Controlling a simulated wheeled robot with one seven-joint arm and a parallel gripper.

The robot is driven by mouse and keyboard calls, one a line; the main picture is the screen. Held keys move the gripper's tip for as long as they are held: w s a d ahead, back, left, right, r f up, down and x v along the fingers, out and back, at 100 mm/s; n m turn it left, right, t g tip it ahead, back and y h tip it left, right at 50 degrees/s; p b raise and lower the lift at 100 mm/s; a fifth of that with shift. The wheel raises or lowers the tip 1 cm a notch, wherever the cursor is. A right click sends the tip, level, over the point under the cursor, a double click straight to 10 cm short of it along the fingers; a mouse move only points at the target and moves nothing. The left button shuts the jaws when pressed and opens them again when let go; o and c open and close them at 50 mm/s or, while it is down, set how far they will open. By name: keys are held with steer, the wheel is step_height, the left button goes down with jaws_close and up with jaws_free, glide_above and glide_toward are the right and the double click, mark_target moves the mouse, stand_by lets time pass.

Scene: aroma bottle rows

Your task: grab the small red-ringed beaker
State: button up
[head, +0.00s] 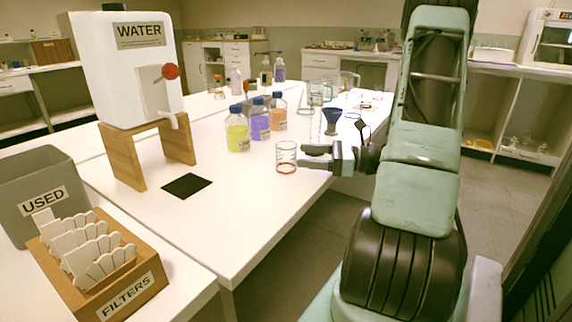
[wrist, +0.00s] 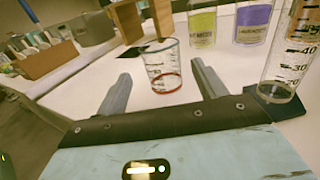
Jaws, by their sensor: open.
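The small beaker (head: 286,157) is clear glass with a red ring at its base. It stands upright on the white table near its front edge. In the wrist view the beaker (wrist: 163,68) stands just ahead of my gripper, roughly centred between the two fingers. My gripper (head: 303,157) is open, close to the beaker's right side in the head view. In the wrist view my gripper (wrist: 160,80) has its fingers spread wide, and I cannot tell whether the tips reach past the beaker's near side. The beaker looks empty.
Yellow (head: 237,134), purple (head: 260,120) and orange (head: 278,112) bottles stand behind the beaker. A measuring cylinder (wrist: 285,50) stands close to the right finger. A blue funnel (head: 331,118) is behind my gripper. A black mat (head: 187,186) lies left, before the water tank (head: 127,70).

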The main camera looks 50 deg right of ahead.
mark_target(279, 153)
steer(key=shift+b+x, duration=0.85)
steer(key=shift+x, duration=3.1)
steer(key=shift+f, duration=0.1)
steer(key=c, duration=1.1)
